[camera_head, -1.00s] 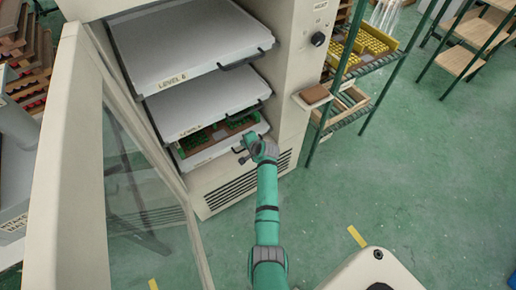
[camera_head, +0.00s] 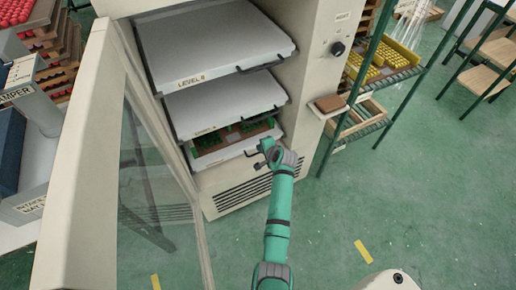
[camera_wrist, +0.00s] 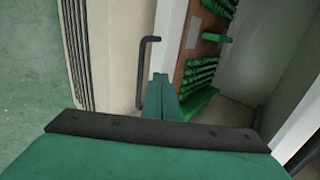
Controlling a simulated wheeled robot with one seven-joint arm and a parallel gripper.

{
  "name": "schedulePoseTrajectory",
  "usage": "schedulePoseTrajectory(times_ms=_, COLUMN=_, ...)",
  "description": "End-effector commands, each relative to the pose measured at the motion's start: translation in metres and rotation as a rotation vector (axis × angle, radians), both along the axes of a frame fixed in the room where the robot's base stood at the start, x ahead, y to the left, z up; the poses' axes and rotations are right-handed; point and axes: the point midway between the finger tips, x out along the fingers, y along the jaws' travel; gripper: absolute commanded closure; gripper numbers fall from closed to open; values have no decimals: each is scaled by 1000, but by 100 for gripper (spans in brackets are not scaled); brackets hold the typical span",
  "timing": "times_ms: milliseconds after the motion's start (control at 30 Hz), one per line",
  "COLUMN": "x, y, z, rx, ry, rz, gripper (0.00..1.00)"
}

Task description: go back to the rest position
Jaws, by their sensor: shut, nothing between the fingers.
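My gripper (camera_head: 262,163) is at the end of my green arm, in front of the lowest shelf of the open cabinet, just right of and below the tray. In the wrist view my gripper (camera_wrist: 160,88) points at the cabinet with its fingers together and nothing between them. A black handle (camera_wrist: 148,72) stands beside the fingertips in that view; I cannot tell whether they touch it. A brown tray with green pieces (camera_head: 236,134) lies on the lowest shelf. It also shows in the wrist view (camera_wrist: 203,48).
The cabinet (camera_head: 308,80) holds two white shelves above, the top one (camera_head: 215,45) marked as a level. Its glass door (camera_head: 150,160) stands open on the left. A wire rack (camera_head: 375,75) with yellow trays is at the right. Green floor (camera_head: 430,190) is clear at the right.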

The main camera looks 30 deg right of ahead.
Motion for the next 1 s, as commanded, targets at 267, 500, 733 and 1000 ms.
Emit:
schedulePoseTrajectory(times_ms=267, x=-20, y=6, z=26, rx=1, ry=2, rz=5, gripper=100)
schedulePoseTrajectory(times_ms=500, x=-25, y=8, z=31, rx=4, ry=4, rz=7, gripper=100)
schedulePoseTrajectory(times_ms=733, x=-28, y=14, z=25, rx=-9, ry=6, rz=14, gripper=100)
schedulePoseTrajectory(times_ms=1000, x=-70, y=75, z=-19, rx=-172, ry=5, rz=91, gripper=100)
